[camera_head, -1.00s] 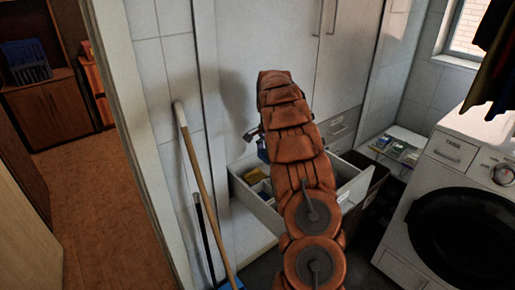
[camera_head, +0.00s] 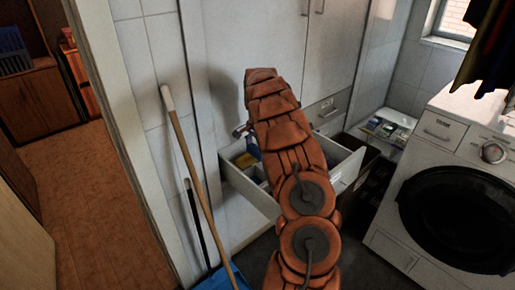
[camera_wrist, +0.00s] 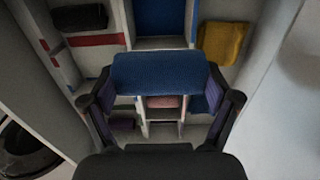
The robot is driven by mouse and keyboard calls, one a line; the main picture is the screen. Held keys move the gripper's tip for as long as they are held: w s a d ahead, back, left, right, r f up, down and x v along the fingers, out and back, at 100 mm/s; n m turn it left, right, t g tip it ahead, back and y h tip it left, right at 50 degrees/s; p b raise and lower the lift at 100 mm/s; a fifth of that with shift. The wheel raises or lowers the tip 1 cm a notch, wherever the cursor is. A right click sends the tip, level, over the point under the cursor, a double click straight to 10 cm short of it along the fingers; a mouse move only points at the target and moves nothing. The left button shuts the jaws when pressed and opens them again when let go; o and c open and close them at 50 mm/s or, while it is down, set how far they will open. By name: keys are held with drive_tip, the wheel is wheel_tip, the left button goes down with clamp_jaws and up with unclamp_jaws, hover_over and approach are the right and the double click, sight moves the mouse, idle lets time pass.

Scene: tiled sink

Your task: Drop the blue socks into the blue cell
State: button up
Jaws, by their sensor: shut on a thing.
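My gripper (camera_wrist: 160,100) is shut on the blue socks (camera_wrist: 160,75), a folded blue bundle between its two dark fingers in the wrist view. The socks are above an open white drawer with dividers (camera_wrist: 150,44). The blue cell (camera_wrist: 162,18), with a blue floor, is at the top middle of the wrist view, just beyond the socks. In the head view, a bit of blue (camera_head: 253,146) shows by the gripper over the drawer (camera_head: 335,180); my arm hides most of the gripper.
Other cells hold a yellow cloth (camera_wrist: 222,42), a dark item (camera_wrist: 80,18) and a purple item (camera_wrist: 123,124). A washing machine (camera_head: 395,240) stands right of the drawer. A broom (camera_head: 190,160) leans on the wall at left. Tall cabinet doors (camera_head: 225,60) rise behind.

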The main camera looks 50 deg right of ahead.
sight(257, 147)
drive_tip(key=o, duration=0.9)
wheel_tip(257, 147, up, 11)
drive_tip(key=shift+r, duration=0.45)
idle(0.3)
